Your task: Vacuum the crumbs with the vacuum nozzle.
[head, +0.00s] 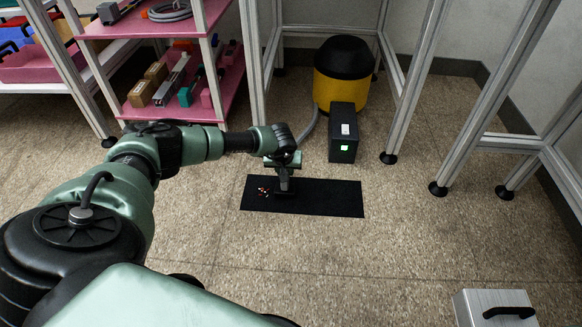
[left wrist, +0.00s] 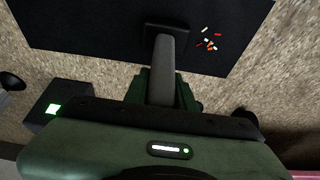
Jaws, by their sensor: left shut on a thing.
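The crumbs (head: 263,191), small red, orange and white bits, lie scattered on the left part of a black mat (head: 330,200) on the floor. They also show in the left wrist view (left wrist: 209,41), to the right of the nozzle. My left gripper (head: 284,168) is shut on the vacuum nozzle (head: 284,185), a grey tube with a wide dark foot, also in the left wrist view (left wrist: 167,60). The foot is over the mat, just right of the crumbs; I cannot tell whether it touches the mat. My right gripper is in neither view.
A yellow and black vacuum (head: 335,88) stands behind the mat, with a grey hose (head: 309,127). A black box (head: 343,135) with a green light stands before it. Metal frame legs (head: 405,100) and a pink shelf (head: 190,112) border the space. A silver case (head: 490,305) stands front right.

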